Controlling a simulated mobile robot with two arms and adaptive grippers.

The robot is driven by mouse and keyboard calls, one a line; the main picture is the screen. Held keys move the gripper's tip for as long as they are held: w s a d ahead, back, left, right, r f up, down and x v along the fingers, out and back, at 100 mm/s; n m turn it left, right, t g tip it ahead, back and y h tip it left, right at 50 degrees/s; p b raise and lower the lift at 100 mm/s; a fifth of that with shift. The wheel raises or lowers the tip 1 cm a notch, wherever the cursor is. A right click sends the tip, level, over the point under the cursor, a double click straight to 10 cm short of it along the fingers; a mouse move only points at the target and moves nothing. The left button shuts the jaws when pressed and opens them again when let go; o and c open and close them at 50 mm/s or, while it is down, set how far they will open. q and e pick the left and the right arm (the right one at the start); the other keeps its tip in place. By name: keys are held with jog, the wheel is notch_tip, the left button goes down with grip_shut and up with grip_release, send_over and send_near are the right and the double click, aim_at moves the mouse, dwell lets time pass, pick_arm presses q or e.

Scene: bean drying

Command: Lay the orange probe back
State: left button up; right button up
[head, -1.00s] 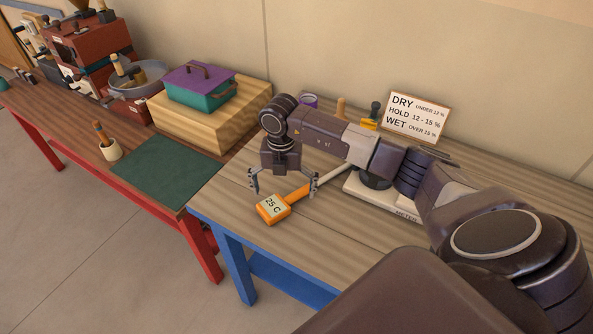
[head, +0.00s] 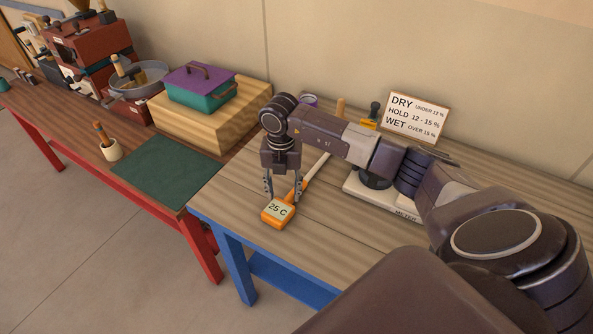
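The orange probe (head: 279,211) has a square head with a pale display reading 25 C and a light rod running up and to the right. It is at the left front of the wooden-topped table, beneath my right gripper (head: 283,193). The gripper points down, with its two fingers apart on either side near the top of the probe's head; the right finger overlaps the orange neck. I cannot tell whether both fingers press on it. The white meter base (head: 403,214), marked METER, is partly hidden behind my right arm. My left gripper is not in view.
A DRY/HOLD/WET sign (head: 416,117) stands at the back. The tabletop's front right is clear.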

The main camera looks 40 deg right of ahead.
jog(key=shift+s+f, duration=0.2)
jog(key=shift+f, duration=0.05)
jog(key=shift+c, duration=1)
jog(key=shift+r+p, duration=0.4)
jog(key=shift+r, duration=0.05)
grip_shut()
jog(key=shift+w+d+r+p, duration=0.1)
jog(key=shift+w+r+p, duration=0.1)
jog(key=shift+r+p, duration=0.85)
jog(key=shift+r, duration=0.6)
